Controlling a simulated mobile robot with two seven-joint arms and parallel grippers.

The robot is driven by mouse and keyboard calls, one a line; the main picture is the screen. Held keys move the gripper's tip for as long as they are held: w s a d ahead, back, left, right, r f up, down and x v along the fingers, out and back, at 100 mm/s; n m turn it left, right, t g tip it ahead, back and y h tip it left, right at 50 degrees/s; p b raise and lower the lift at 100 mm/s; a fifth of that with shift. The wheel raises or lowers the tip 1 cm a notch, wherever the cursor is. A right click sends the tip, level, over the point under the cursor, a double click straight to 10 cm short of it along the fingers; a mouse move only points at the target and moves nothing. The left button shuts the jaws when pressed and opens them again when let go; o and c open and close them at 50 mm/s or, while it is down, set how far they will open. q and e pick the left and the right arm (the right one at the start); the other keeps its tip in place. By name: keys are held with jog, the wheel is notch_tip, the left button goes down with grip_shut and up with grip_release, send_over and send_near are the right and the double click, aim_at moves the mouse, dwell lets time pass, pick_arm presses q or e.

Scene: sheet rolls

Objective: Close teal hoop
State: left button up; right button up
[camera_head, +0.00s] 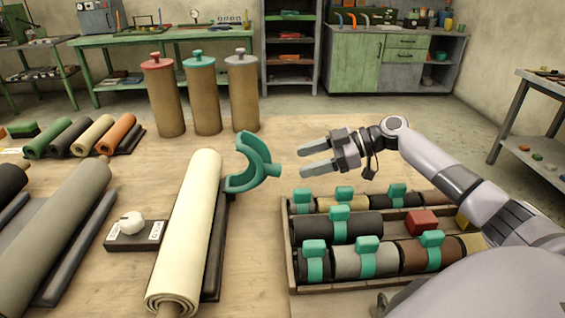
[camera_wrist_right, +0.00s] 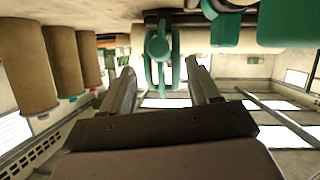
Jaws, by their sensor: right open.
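The teal hoop (camera_head: 265,165) is an open C-shaped ring with a small knob on its right side. It is at the right edge of the cream roll (camera_head: 190,225), with its gap facing left toward the roll. It looks swung open; whether it touches the roll is unclear. My right gripper (camera_head: 303,159) is open and empty, just right of the hoop, with its fingers pointing left at the knob and apart from it. In the right wrist view, the hoop (camera_wrist_right: 160,50) appears beyond and between the open fingers (camera_wrist_right: 163,80). My left gripper is not in view.
A wooden tray (camera_head: 287,245) of rolls with teal clips lies below my right arm. A dark block with a white knob (camera_head: 131,222) is left of the cream roll. Several capped brown cylinders (camera_head: 205,100) stand behind. Dark and coloured rolls lie at left. The tabletop behind the gripper is clear.

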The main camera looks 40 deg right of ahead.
aim_at(281, 168)
jog(key=p+x, duration=0.1)
jog(key=x, duration=0.6)
jog(key=shift+w, duration=0.1)
jog(key=shift+f, duration=0.1)
grip_shut()
